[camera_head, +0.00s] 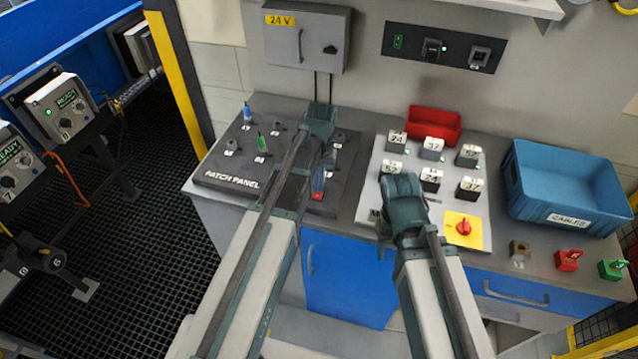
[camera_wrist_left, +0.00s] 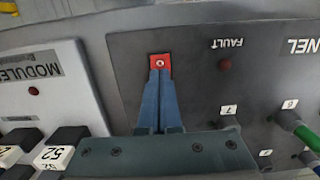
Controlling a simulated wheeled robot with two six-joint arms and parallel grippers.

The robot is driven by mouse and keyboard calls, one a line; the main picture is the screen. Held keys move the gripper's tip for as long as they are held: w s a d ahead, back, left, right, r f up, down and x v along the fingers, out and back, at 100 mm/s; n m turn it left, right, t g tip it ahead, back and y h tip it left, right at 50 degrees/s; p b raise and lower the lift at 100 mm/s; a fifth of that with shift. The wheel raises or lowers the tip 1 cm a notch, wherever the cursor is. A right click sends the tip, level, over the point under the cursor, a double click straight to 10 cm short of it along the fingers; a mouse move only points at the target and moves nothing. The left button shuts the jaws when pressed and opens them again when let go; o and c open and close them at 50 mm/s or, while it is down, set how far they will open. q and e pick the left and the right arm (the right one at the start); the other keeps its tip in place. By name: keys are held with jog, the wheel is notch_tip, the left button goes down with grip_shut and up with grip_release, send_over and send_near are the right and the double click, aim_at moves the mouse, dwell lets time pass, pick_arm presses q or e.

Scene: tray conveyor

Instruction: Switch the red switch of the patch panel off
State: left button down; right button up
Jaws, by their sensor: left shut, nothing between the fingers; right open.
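The dark patch panel (camera_head: 225,180) lies on the bench, left of centre in the head view. Its red switch (camera_head: 318,197) is near the front right edge. In the left wrist view the red switch (camera_wrist_left: 160,60) is a small red square with a pale round centre. My left gripper (camera_head: 318,184) is shut and empty, its blue fingertips (camera_wrist_left: 160,73) right at the switch's edge. I cannot tell whether they touch it, or which way the switch is set. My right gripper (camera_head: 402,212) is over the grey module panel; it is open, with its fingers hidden.
The module panel (camera_head: 365,208) with numbered blocks and a yellow-backed red knob (camera_head: 463,228) lies right of the patch panel. Green (camera_wrist_left: 290,122) and blue (camera_head: 247,112) plugs stand on the patch panel. A blue cable crate (camera_head: 565,212) and a red bin (camera_head: 433,122) stand further right.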

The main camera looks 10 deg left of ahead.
aim_at(318, 196)
pick_arm(q)
notch_tip(318, 196, up, 14)
jog(key=s+p, duration=0.1)
jog(key=p, duration=1.2)
jog(key=shift+s+p, duration=0.3)
jog(key=shift+s, duration=0.05)
jog(key=shift+f, duration=0.15)
jog(key=s+d+f+m+b, duration=0.1)
jog(key=s+d+f+b, duration=0.4)
jog(key=s, duration=0.2)
jog(key=s+d+f+m+y+b, duration=0.1)
jog(key=s+d+f+m+b, duration=0.1)
jog(key=s+d+f+b, duration=0.3)
jog(key=s+f+b, duration=0.1)
jog(key=s, duration=0.1)
jog(key=shift+s+d+t, duration=0.15)
jog(key=shift+s+t, duration=0.25)
